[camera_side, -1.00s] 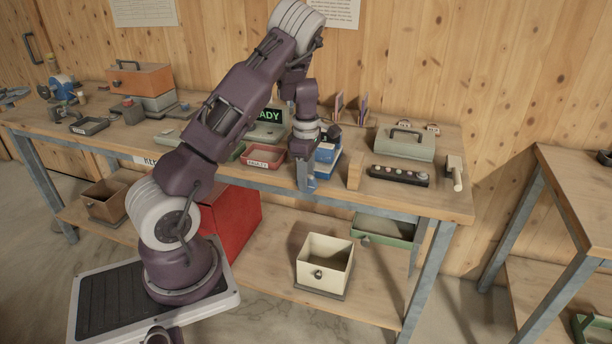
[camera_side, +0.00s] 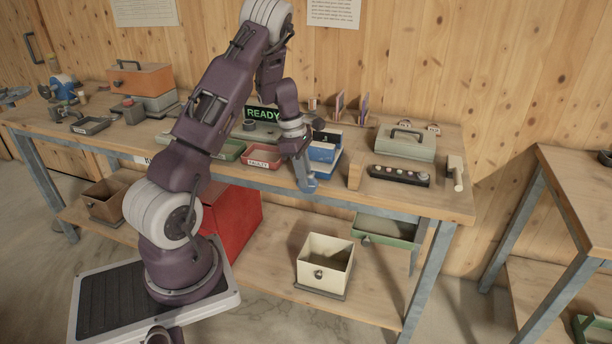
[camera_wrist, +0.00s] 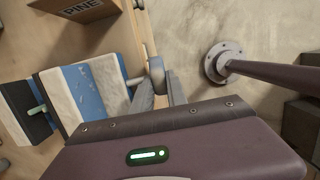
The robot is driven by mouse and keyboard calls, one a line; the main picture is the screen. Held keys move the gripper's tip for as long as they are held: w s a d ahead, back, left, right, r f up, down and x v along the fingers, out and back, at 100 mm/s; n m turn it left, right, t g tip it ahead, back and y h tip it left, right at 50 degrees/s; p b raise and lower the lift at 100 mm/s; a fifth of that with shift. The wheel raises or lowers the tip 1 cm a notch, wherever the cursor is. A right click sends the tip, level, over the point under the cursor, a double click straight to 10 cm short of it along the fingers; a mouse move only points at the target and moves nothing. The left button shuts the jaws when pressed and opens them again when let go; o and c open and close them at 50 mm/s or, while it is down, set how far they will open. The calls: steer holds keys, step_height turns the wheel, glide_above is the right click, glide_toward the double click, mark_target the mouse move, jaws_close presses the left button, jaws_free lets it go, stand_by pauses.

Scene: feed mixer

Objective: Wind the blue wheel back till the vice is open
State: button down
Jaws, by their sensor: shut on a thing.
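The vice (camera_side: 325,152) is a blue body at the bench's front edge. In the wrist view it shows as worn blue and white blocks (camera_wrist: 80,92) with a thin rod towards my gripper. The wheel (camera_wrist: 156,68) shows as a small blue-grey rounded edge at the end of that rod. My gripper (camera_side: 304,176) reaches down to the bench edge, tilted, and is shut on the wheel. In the wrist view my gripper's fingers (camera_wrist: 158,88) lie on either side of it. Most of the wheel is hidden, and I cannot tell how wide the vice's jaws stand.
A red tray (camera_side: 262,157) lies left of the vice, with a lit READY sign (camera_side: 263,114) behind. A wooden block (camera_side: 355,176), a button strip (camera_side: 398,175) and a green case (camera_side: 405,144) stand to the right. The space in front of the bench edge is free.

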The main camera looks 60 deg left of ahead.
steer(key=shift+s+a+f+t+h, duration=0.1)
steer(key=shift+s+a+t+h, duration=0.1)
steer(key=shift+t+h, duration=0.5)
steer(key=shift+s+a+f+t+h, duration=0.1)
steer(key=shift+a+t+h, duration=0.05)
steer(key=shift+t+h, duration=0.55)
steer(key=c, duration=1.3)
jaws_free()
steer(key=v, duration=0.7)
